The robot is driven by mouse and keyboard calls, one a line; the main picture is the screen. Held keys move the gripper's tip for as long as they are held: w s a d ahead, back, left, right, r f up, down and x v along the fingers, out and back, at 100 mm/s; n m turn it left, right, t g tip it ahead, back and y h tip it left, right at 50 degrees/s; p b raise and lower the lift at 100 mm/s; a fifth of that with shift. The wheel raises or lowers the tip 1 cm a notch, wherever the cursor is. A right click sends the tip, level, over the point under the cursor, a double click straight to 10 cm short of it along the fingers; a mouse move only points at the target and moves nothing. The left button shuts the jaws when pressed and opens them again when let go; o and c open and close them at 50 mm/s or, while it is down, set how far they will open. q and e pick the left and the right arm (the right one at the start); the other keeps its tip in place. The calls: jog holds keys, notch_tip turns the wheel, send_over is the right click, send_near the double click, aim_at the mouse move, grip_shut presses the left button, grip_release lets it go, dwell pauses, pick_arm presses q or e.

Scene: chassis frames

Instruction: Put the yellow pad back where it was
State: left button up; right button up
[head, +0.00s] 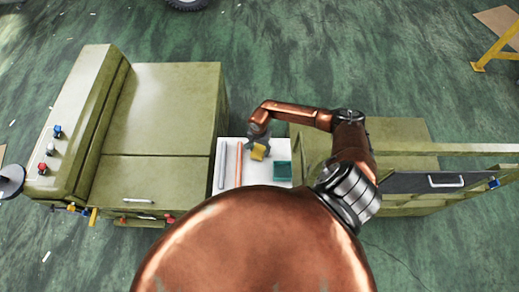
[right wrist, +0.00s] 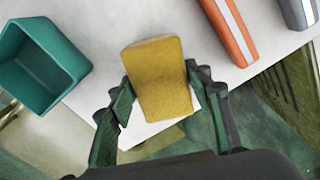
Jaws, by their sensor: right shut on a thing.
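The yellow pad (right wrist: 160,78) is between the fingers of my right gripper (right wrist: 160,103), which is shut on it. In the head view the yellow pad (head: 259,152) shows just in front of my right gripper (head: 258,143), over the white tabletop (head: 230,146). The wrist view shows the pad upright between the two dark fingers; I cannot tell whether its far end touches the surface. Part of a brighter white patch (right wrist: 133,132) shows below the pad. My left gripper is not in view.
A teal open bin (head: 282,171) stands right of the pad in the head view. An orange bar (head: 239,163) and a grey bar (head: 222,164) lie to its left. Green cabinets (head: 165,105) stand on the left, with a green bench (head: 398,130) on the right.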

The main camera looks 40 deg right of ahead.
aim_at(259, 149)
jog(key=shift+f, duration=0.25)
jog(key=shift+f, duration=0.15)
jog(key=o, duration=1.1)
jog(key=shift+w+r, duration=0.15)
jog(key=shift+r, duration=0.4)
notch_tip(259, 149, up, 11)
jog(key=b, duration=0.1)
jog(key=shift+r, duration=0.1)
